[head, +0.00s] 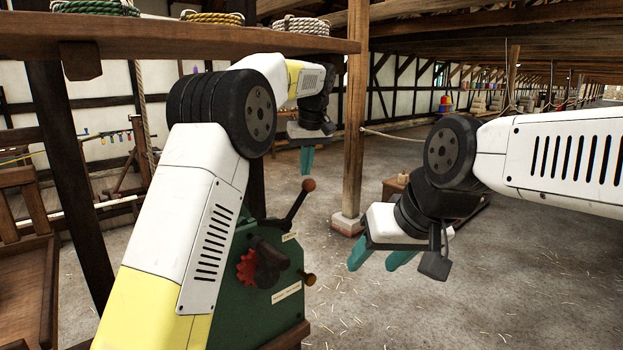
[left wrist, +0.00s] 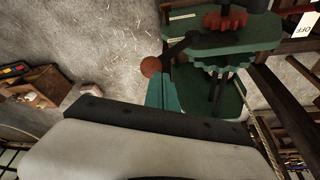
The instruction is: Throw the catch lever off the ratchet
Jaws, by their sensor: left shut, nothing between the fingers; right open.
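A green machine (head: 255,310) stands low in the middle of the head view, partly hidden by my left arm. It carries a red toothed wheel (head: 247,267), also in the left wrist view (left wrist: 225,20). A dark lever with a brown ball knob (head: 309,185) tilts up to the right from its top. My left gripper (head: 307,168) is shut and empty, fingers down, just above the knob in the picture. In the left wrist view the knob (left wrist: 151,67) shows beside its teal fingers (left wrist: 157,92); I cannot tell if they touch. My right gripper (head: 380,258) is open and empty, right of the machine.
A wooden shelf (head: 150,35) with rope coils (head: 210,17) runs above my left arm. A wooden post (head: 355,120) stands behind the grippers. The straw-strewn floor (head: 460,300) at the right is open.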

